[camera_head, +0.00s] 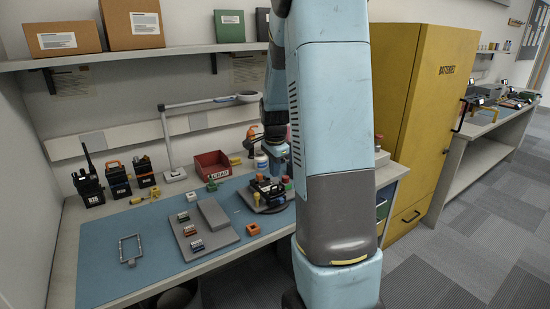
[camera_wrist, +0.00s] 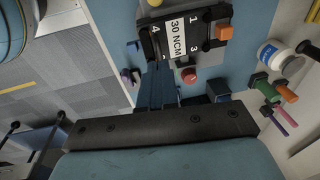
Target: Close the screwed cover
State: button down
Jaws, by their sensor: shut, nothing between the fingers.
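A black device with a white "30 NCM" label (camera_wrist: 178,38) shows in the wrist view, with numbers such as 1, 3 and 4 at its corners. In the head view the black device (camera_head: 265,188) stands on a grey plate on the blue mat. My gripper (camera_wrist: 157,72) is shut and empty, its fingers at the device's near edge in the wrist view. I cannot tell whether they touch it. An orange block (camera_wrist: 223,33) and a red knob (camera_wrist: 189,73) sit at the device's side. My arm hides part of this area in the head view; screws are too small to make out.
A grey board with small parts (camera_head: 203,236) lies left of the device on the blue mat (camera_head: 103,258). A red bin (camera_head: 212,165), a lamp (camera_head: 173,175) and several radios (camera_head: 88,187) stand behind. A white bottle (camera_wrist: 272,52) is near the device.

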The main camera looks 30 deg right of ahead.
send_over(276, 193)
jog(key=shift+w+f, duration=0.15)
jog(key=shift+f, duration=0.9)
jog(key=shift+w+f, duration=0.15)
jog(key=shift+f, duration=0.9)
jog(key=shift+s+f, duration=0.25)
jog(key=shift+f, duration=0.4)
jog(key=shift+s+a+f, duration=0.1)
jog(key=shift+s+f, duration=0.2)
jog(key=shift+r, duration=0.15)
jog(key=shift+w+r, duration=0.15)
jog(key=shift+r, duration=0.85)
notch_tip(276, 193, up, 12)
jog(key=s, duration=0.2)
jog(key=shift+s+a+r, duration=0.25)
jog(key=shift+s+a, duration=0.15)
